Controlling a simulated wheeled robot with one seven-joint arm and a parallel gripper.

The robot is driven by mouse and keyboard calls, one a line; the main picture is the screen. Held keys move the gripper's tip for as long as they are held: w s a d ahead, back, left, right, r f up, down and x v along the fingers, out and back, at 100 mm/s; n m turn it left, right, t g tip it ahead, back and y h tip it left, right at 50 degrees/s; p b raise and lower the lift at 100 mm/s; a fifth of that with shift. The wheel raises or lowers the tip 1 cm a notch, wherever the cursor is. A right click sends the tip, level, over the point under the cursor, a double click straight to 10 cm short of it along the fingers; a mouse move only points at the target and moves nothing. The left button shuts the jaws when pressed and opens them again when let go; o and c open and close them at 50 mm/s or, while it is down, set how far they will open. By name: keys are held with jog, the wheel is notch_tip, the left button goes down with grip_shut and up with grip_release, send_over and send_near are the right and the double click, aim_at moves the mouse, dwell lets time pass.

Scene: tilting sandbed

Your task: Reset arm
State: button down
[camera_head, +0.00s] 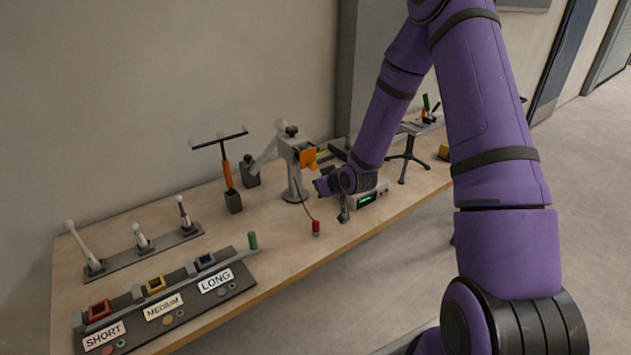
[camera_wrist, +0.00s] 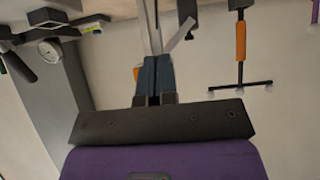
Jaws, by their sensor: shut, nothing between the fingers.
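My purple arm reaches over the right part of the wooden workbench (camera_head: 215,268). In the head view my gripper (camera_head: 343,216) is low over the bench, next to a small box with a green display (camera_head: 370,195). In the wrist view my gripper (camera_wrist: 156,60) shows two blue-grey fingers pressed together with nothing between them. A grey stand with an orange part (camera_head: 308,158) stands just left of my gripper. I cannot tell whether the fingertips touch anything.
A black tray marked SHORT, MEDIUM, LONG (camera_head: 165,300) lies at the front left. Behind it is a rack of white-knobbed levers (camera_head: 140,243). A T-handled tool with an orange grip (camera_head: 228,172) stands behind. Open floor lies right.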

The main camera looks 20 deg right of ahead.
jog(key=s+d, duration=0.1)
jog(key=s, duration=0.5)
jog(key=s+a+r+g+h, duration=0.15)
jog(key=s+r, duration=0.25)
jog(key=r, duration=0.7)
jog(key=s+r+g+h, duration=0.15)
jog(key=s+r, duration=0.25)
jog(key=r, duration=0.7)
jog(key=s+a+r, duration=0.1)
jog(key=s+r, duration=0.3)
jog(key=s, duration=0.3)
jog(key=s+a+r+m+g, duration=0.1)
jog(key=s+r, duration=0.3)
jog(key=s, duration=0.4)
jog(key=s+a+r+m+g+y, duration=0.1)
jog(key=s+r, duration=0.3)
jog(key=s, duration=0.4)
jog(key=shift+a, duration=0.4)
